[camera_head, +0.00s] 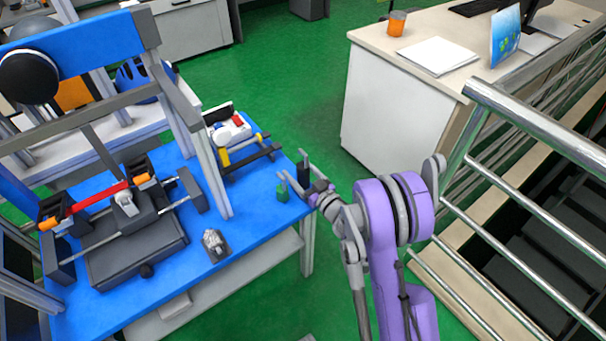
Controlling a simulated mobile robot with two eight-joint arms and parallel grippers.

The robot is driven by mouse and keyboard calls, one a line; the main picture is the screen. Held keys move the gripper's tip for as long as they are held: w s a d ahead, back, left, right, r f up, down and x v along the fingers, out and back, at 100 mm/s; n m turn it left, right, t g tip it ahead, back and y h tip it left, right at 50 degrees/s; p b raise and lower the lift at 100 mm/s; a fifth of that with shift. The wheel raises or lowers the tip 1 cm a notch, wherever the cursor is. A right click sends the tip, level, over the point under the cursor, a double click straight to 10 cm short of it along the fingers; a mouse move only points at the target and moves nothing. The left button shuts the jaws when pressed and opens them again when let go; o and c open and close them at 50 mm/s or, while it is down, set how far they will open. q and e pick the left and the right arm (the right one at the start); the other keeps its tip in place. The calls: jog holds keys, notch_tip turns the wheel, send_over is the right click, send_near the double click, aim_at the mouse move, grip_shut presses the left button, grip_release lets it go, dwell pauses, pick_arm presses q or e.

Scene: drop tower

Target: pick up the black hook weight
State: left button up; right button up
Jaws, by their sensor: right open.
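A small black piece (304,171), seemingly the black hook weight, shows at the right edge of the blue table, close to my right gripper. My left gripper is not in view.
A grey weight (215,244) stands near the front edge of the blue table (250,215). The drop tower frame (200,150) and a grey device (140,255) fill its left. A metal railing (540,125) and a white counter (395,120) stand at the right.

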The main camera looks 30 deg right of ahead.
jog(key=shift+w, duration=0.65)
grip_shut()
jog(key=shift+a+r, duration=0.1)
dwell(0.8)
